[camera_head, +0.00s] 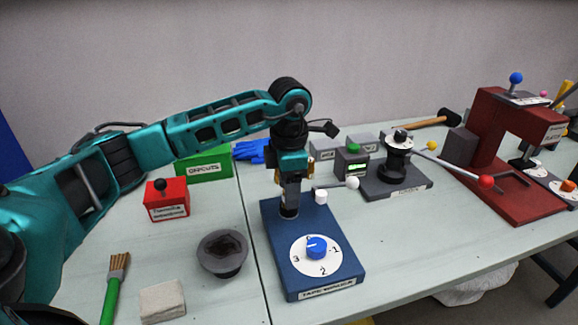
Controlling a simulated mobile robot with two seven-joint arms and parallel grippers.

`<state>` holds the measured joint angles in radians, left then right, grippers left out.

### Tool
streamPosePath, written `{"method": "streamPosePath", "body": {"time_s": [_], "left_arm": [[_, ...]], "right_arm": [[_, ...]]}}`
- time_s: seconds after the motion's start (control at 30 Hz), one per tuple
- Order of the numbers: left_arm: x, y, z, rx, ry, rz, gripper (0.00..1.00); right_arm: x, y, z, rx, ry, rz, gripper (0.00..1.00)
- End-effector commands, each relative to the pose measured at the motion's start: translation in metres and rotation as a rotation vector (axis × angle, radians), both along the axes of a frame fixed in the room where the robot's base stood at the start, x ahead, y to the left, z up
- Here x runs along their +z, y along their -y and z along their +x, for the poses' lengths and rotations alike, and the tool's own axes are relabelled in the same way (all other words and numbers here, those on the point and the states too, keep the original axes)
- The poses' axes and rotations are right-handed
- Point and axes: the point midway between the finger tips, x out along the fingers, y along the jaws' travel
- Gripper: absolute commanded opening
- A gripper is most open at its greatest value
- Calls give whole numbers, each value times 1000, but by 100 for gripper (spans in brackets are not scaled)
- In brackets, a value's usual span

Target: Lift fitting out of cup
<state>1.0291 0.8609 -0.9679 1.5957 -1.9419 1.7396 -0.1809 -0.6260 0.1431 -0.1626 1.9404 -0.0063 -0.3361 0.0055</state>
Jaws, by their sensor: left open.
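My left gripper (290,192) points straight down over the back left corner of the blue dial box (290,268). It is open. A small dark cup-like piece (288,212) stands on that corner, directly below the fingers. A fitting cannot be made out clearly, as the fingers cover that spot. I cannot tell whether the fingers touch anything. A dark grey bowl (222,254) stands on the table in front and to the left, with a dark inside. My right gripper is not in view.
A red box (167,202), green offcuts box (204,165), brush (115,288) and pale block (162,301) lie left. A black lever device (396,165) and red press (498,155) stand right.

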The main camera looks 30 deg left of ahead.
Motion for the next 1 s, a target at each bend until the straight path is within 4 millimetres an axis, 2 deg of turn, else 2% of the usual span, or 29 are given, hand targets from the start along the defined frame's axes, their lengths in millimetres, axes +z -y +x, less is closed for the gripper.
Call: {"method": "streamPosePath", "body": {"time_s": [0.2, 0.5, 1.0], "left_arm": [[-17, 0, 0, 0, -1, -1, 59], [-18, 0, 0, -1, 0, -1, 59], [-18, 0, 0, -1, 0, -1, 12]], "right_arm": [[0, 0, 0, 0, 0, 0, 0], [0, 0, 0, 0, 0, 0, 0], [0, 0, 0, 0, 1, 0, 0]]}}
